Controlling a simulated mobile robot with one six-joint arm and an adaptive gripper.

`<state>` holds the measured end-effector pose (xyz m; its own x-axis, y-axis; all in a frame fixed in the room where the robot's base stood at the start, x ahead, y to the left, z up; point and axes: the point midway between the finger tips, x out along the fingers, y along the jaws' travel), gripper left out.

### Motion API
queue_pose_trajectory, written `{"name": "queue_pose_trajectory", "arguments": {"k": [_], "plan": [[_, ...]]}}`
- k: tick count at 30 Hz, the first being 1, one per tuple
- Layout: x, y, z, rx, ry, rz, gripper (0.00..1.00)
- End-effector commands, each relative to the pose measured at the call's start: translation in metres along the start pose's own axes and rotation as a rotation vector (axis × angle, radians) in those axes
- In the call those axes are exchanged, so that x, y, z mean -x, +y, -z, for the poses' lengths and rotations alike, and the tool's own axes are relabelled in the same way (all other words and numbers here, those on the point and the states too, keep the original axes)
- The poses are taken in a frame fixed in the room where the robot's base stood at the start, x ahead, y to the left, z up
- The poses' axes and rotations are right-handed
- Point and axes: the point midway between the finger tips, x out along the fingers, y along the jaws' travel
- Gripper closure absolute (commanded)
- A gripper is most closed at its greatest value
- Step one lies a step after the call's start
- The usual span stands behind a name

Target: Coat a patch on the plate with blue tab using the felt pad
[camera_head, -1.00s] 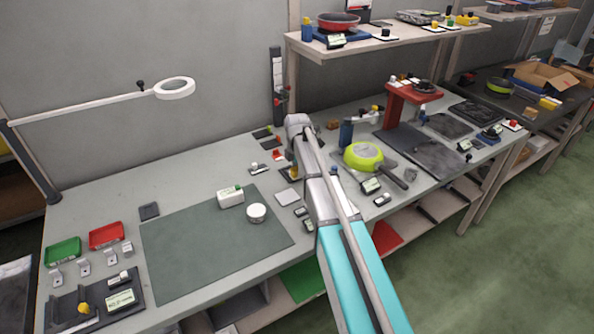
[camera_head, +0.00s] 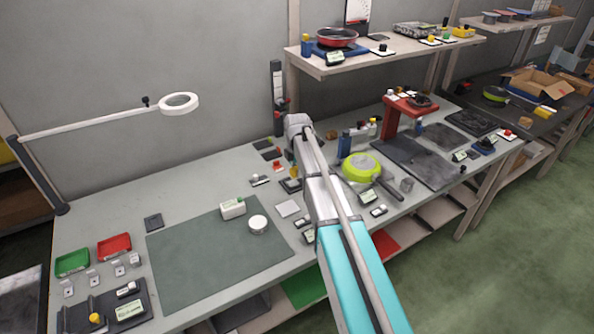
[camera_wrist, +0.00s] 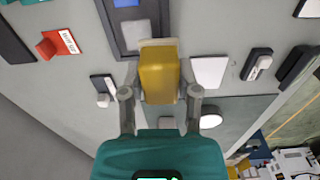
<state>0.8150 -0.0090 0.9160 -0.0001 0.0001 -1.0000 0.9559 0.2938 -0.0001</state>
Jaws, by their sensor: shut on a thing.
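In the wrist view my gripper (camera_wrist: 160,93) is shut on a yellow block with a pale pad (camera_wrist: 158,43) at its far end, which I take as the felt pad. Just beyond the pad is a dark-framed grey plate (camera_wrist: 112,22) with a blue tab (camera_wrist: 126,3) at the picture's top edge. A paler patch (camera_wrist: 137,30) shows on it, partly behind the pad. I cannot tell whether pad and plate touch. In the head view my arm hides the gripper; a small dark-framed plate (camera_head: 290,186) lies beside the arm.
A light square plate (camera_head: 287,208) lies nearby, also right of the pad in the wrist view (camera_wrist: 209,71). A red block with a label (camera_wrist: 59,43) is to the left. A green mat (camera_head: 200,265) bears a white bottle (camera_head: 233,208) and round tub (camera_head: 258,224). A lime pan (camera_head: 361,167) stands right of my arm.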

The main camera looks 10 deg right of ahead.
Motion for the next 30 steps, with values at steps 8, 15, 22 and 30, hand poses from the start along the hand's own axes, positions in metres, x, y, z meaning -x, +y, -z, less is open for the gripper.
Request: {"name": "queue_pose_trajectory", "arguments": {"k": [8,15,22,30], "plan": [[0.001,0.000,0.000,0.000,0.000,0.000,0.96],[0.015,0.000,0.000,0.000,0.000,0.000,0.96],[0.029,0.000,0.000,0.000,0.000,0.000,0.96],[0.030,0.000,0.000,0.000,0.000,0.000,0.96]]}}
